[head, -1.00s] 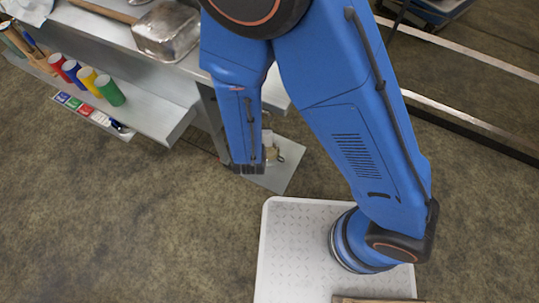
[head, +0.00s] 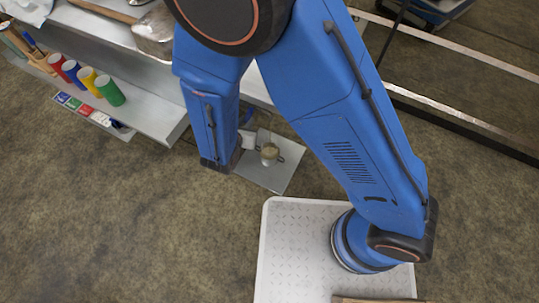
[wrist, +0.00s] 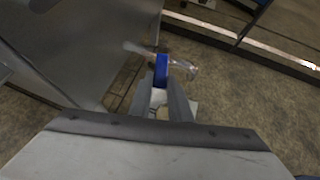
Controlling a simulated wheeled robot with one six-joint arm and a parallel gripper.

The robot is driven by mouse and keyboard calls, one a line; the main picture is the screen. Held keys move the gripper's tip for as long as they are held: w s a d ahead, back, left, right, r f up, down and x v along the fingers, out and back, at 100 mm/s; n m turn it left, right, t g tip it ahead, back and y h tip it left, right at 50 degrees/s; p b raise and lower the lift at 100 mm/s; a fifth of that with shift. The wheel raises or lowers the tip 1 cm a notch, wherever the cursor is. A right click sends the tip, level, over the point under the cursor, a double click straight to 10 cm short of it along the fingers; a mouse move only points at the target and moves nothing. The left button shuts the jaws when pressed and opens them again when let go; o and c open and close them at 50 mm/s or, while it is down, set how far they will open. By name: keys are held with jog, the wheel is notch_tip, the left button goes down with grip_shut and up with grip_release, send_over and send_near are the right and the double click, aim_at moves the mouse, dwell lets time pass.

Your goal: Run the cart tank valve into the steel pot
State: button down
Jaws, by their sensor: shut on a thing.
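In the wrist view, my gripper (wrist: 162,88) is shut on a blue valve handle (wrist: 161,70). A shiny, pale spout or pipe (wrist: 183,66) extends to the right of the handle. A broad grey metal wall (wrist: 75,45), perhaps the tank's side, is at the left. No liquid flow can be made out.
A metal shelf (head: 150,120) at the upper left holds several coloured cylinders (head: 100,85). A metal pan (head: 155,30) is above it. A white textured platform (head: 290,240) lies below my arm. Metal rails (head: 470,125) cross the right. Brown floor at lower left is clear.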

jog(key=shift+w+a+m+g+h, duration=0.15)
jog(key=shift+w+a+m+h, duration=0.05)
jog(key=shift+a+m+h, duration=0.5)
jog(key=shift+w+a+m+g+h, duration=0.2)
jog(key=shift+a+m+h, duration=0.3)
jog(key=shift+m+h, duration=0.25)
jog(key=c, duration=1.5)
grip_release()
jog(key=shift+v, duration=4.55)
jog(key=shift+s+d, duration=0.1)
